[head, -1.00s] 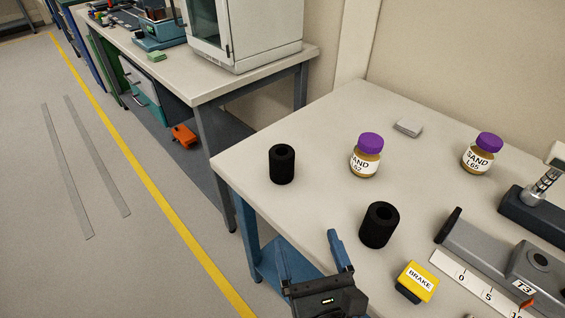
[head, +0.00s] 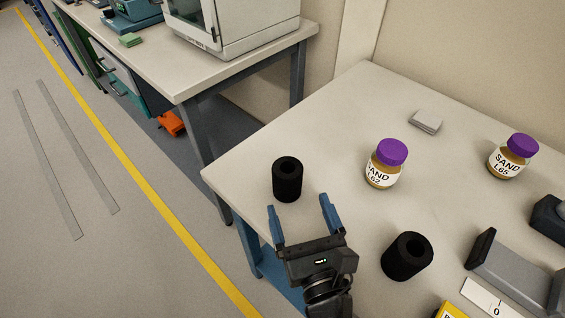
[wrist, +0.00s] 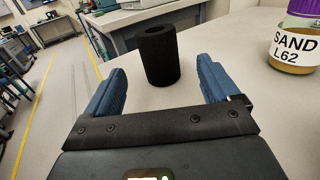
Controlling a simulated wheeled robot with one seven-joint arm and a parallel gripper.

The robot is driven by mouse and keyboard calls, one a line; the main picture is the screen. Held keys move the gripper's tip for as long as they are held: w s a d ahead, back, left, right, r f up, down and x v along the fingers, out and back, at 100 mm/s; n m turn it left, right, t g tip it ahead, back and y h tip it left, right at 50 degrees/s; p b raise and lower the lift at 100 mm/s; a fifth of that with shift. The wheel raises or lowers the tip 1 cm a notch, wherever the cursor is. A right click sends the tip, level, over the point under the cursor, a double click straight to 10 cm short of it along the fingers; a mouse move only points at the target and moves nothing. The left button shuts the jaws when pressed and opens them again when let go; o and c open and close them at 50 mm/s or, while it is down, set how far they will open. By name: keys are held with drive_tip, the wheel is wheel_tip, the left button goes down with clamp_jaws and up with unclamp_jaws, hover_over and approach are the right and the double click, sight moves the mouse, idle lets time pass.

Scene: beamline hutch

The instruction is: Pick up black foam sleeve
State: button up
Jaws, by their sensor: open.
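Two black foam sleeves stand upright on the pale table. The farther sleeve (head: 287,180) is near the table's left edge; the nearer sleeve (head: 407,256) stands to the right of my gripper. My gripper (head: 302,212) is open and empty, with its blue fingers pointing toward the farther sleeve. In the wrist view the sleeve (wrist: 159,56) shows ahead, between the lines of the two fingers and just beyond their tips (wrist: 160,75). It is not touched by either finger, as far as I can see.
A purple-lidded sand jar L62 (head: 385,165) stands right of the farther sleeve, and jar L65 (head: 511,157) farther right. A small grey block (head: 425,122) lies behind. A yellow brake box (head: 452,311) and grey fixture (head: 510,270) are at lower right. The table's left edge is close.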

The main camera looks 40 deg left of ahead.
sight(287, 174)
drive_tip(key=shift+p+x, duration=0.35)
drive_tip(key=shift+x, duration=4.05)
drive_tip(key=shift+s+r, duration=0.1)
drive_tip(key=shift+r, duration=0.1)
drive_tip(key=shift+c, duration=0.5)
drive_tip(key=c, duration=0.9)
